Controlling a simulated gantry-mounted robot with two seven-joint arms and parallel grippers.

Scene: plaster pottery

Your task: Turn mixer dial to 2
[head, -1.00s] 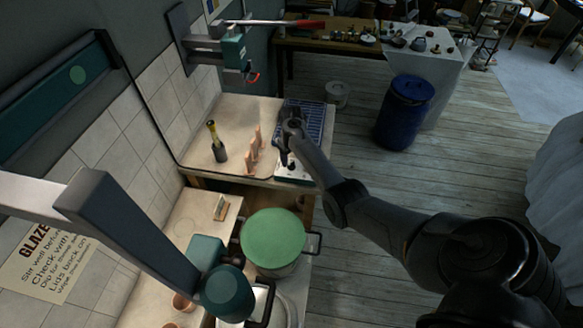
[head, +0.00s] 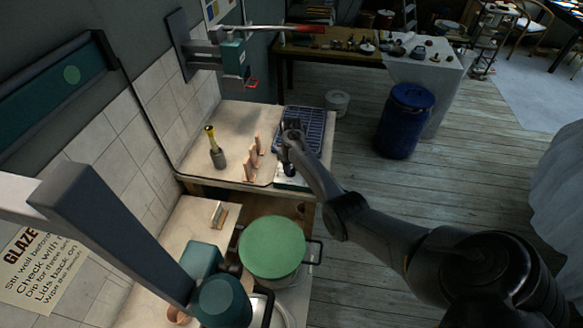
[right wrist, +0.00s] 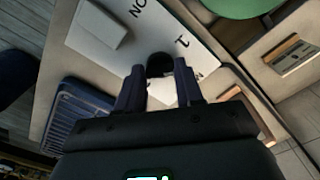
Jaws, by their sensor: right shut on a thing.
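The dial is a dark round knob (right wrist: 159,62) on a white control panel (right wrist: 205,30), seen in the right wrist view. My right gripper (right wrist: 160,82) is shut on the knob, with one finger on each side. "ON" and a "1" are printed on the panel; part of another marking is hidden by a finger. I cannot see a "2". In the head view my right gripper (head: 287,168) reaches down to the white panel (head: 292,184) at the bench's right edge, and its fingers hide the knob. My left gripper is not in view.
A pale raised block (right wrist: 97,25) sits on the panel. A blue grid tray (head: 312,122) lies behind it. A green-lidded bucket (head: 272,247) and teal motor-like unit (head: 220,300) are nearer.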

